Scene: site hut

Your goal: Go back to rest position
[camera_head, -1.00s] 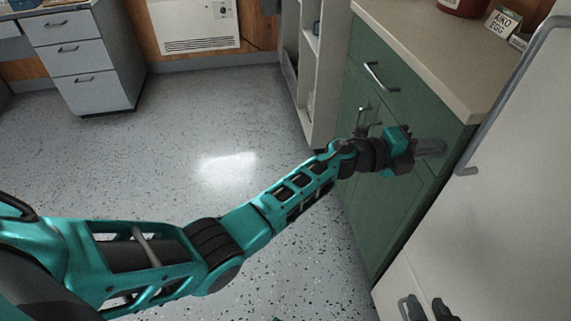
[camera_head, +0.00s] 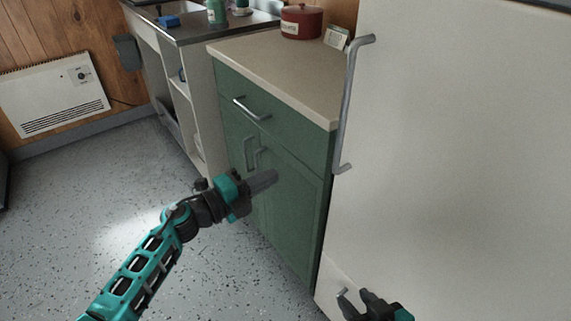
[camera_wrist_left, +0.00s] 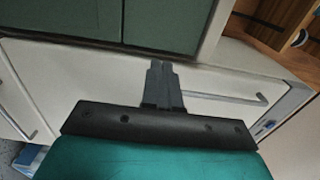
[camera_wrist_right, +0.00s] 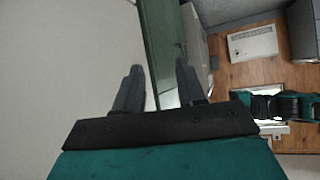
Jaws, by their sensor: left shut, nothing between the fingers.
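My left arm reaches in from the lower left in the head view. Its left gripper (camera_head: 268,180) is in front of the green cabinet (camera_head: 290,205); I cannot tell whether it touches the cabinet. In the left wrist view its fingers (camera_wrist_left: 161,68) are together with nothing between them. My right gripper (camera_head: 358,300) is low in the head view, in front of the white fridge-like unit (camera_head: 450,170). In the right wrist view its two fingers (camera_wrist_right: 158,75) are apart and empty.
The white unit has a long metal handle (camera_head: 350,105). A beige counter (camera_head: 270,62) tops the cabinet, with a red pot (camera_head: 302,22) and a small card (camera_head: 337,37). A sink unit (camera_head: 195,32) and wall heater (camera_head: 52,95) stand behind. The speckled floor (camera_head: 70,200) at left is clear.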

